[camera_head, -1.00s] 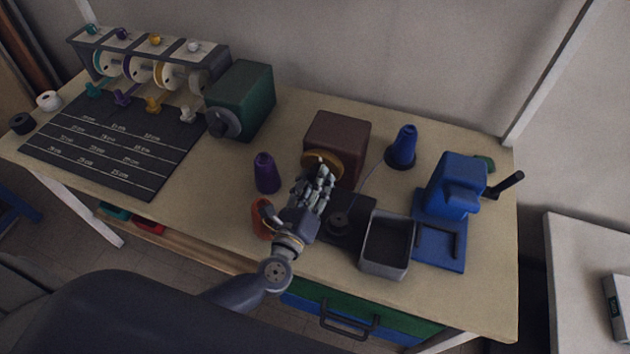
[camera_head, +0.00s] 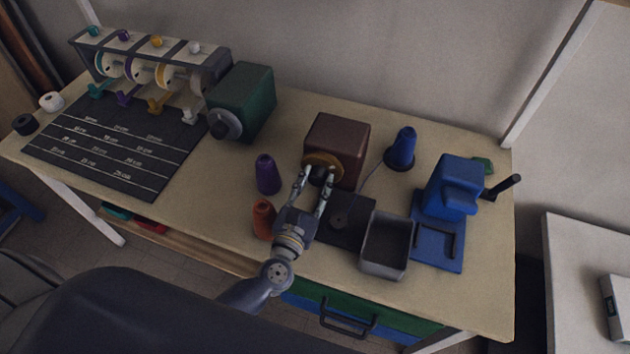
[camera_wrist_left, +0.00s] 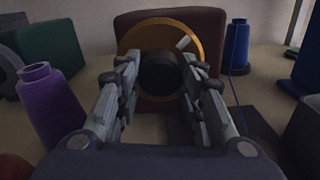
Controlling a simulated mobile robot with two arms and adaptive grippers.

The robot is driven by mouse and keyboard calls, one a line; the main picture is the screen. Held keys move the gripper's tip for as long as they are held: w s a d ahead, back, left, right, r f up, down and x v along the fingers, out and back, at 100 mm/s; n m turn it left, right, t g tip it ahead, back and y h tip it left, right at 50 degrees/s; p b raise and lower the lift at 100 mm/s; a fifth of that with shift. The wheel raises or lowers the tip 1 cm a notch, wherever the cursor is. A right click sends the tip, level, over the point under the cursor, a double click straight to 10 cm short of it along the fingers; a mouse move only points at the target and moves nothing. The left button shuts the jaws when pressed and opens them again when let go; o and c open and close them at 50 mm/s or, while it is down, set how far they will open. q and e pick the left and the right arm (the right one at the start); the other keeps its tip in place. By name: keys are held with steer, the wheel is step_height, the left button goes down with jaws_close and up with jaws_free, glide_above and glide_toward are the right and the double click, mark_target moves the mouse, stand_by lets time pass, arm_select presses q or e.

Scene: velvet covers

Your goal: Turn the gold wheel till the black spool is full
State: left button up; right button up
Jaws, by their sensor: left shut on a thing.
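The gold wheel (camera_head: 314,161) is on the front of a brown box (camera_head: 343,136); a pale mark shows on its upper right in the left wrist view (camera_wrist_left: 183,43). A black round hub (camera_wrist_left: 160,72) sticks out from its middle. My left gripper (camera_head: 320,172) is shut on this hub, one finger on each side. A small black round piece, perhaps the black spool (camera_head: 338,221), sits on a dark plate (camera_head: 357,234) in front of the box. Blue thread runs from a blue cone (camera_head: 403,148) towards it. How full it is cannot be told. My right gripper is not in view.
A purple cone (camera_head: 267,174) and an orange cone (camera_head: 263,219) stand left of my gripper. A grey bin (camera_head: 386,272) and a blue cranked machine (camera_head: 453,188) are to the right. A green machine (camera_head: 241,101) stands back left.

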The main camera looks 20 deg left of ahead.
arm_select(q)
steer(key=m+p, duration=0.1)
steer(key=m, duration=0.4)
steer(key=shift+m, duration=0.3)
steer(key=m+p, duration=0.2)
steer(key=m, duration=0.3)
steer(key=shift+m, duration=0.3)
steer(key=m+p, duration=0.2)
steer(key=m, duration=0.3)
steer(key=shift+a+r, duration=0.1)
steer(key=m+p, duration=0.1)
steer(key=m, duration=0.4)
steer(key=shift+m, duration=0.4)
steer(key=o, duration=1.1)
steer(key=shift+c, duration=0.2)
